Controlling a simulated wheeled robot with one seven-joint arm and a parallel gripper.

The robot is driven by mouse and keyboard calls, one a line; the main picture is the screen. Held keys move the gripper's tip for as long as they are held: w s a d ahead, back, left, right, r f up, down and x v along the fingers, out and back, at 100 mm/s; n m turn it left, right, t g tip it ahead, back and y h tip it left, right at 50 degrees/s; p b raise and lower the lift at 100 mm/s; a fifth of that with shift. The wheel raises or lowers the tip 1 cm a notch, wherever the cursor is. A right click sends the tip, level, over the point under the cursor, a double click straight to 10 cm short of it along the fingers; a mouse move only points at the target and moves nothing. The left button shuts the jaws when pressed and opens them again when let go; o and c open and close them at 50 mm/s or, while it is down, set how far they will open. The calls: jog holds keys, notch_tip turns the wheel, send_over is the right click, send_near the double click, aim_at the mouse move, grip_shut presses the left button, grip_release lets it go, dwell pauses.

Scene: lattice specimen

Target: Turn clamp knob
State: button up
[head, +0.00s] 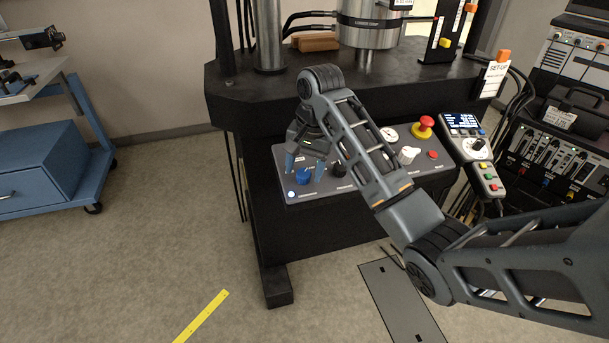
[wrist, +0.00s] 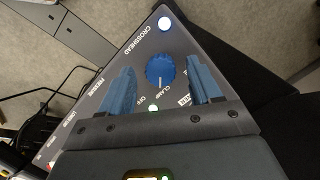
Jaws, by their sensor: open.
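The clamp knob (head: 303,176) is a round blue knob at the left end of the sloped grey control panel (head: 325,195). In the wrist view the blue knob (wrist: 160,69) has a white pointer line and sits near the printed words CLAMP, OFF and CROSSHEAD. My gripper (head: 305,164) is above this end of the panel, pointing down. In the wrist view its two blue fingers (wrist: 160,78) are open, one on each side of the knob, with visible gaps. Whether the fingertips are level with the knob, I cannot tell.
A black knob (head: 338,169) is just right of the blue one. A lit white lamp (wrist: 165,23) is at the panel corner.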

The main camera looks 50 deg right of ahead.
jog(key=shift+w+f, duration=0.1)
jog(key=shift+f, duration=0.25)
jog(key=c, duration=1)
